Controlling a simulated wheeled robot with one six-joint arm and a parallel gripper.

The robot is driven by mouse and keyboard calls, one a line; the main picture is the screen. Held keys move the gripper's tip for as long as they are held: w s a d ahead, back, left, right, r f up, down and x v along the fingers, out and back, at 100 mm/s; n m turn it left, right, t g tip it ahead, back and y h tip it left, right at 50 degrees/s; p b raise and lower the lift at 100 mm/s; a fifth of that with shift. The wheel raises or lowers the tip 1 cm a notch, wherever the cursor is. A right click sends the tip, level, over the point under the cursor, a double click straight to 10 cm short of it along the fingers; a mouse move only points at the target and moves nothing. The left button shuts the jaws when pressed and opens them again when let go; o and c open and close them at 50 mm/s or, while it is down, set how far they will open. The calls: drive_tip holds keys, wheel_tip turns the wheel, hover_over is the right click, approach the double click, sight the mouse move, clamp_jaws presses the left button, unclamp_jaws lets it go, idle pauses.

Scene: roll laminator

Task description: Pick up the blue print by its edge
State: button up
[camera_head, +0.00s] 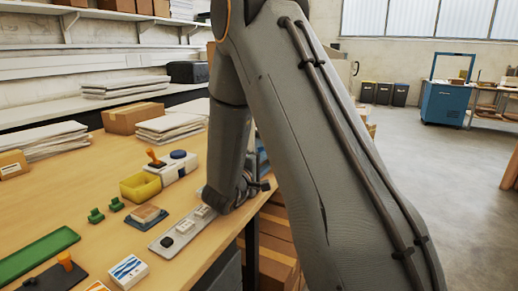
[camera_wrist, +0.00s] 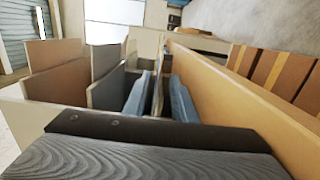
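In the wrist view two blue fingers of my gripper (camera_wrist: 161,78) point forward from its dark body, with a gap between them. Thin upright edges show in and beyond the gap; I cannot tell whether either finger touches them. I cannot make out the blue print for certain in either view. In the head view my arm covers the gripper and the spot where it works. A small white box with a blue wave picture (camera_head: 129,271) lies on the table at the lower left, well away from the arm's end.
In the wrist view upright brown and grey panels (camera_wrist: 60,90) stand close on the left, and a long tan board (camera_wrist: 245,95) runs close on the right. In the head view a wooden table (camera_head: 95,175) holds stamps, a yellow tray (camera_head: 146,186) and paper stacks. Open floor lies right.

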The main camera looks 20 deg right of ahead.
sight(262, 147)
drive_tip(key=p+x, duration=0.1)
drive_tip(key=x, duration=0.6)
drive_tip(key=shift+d+r, duration=0.1)
drive_tip(key=shift+d, duration=0.1)
drive_tip(key=shift+c, duration=0.4)
clamp_jaws()
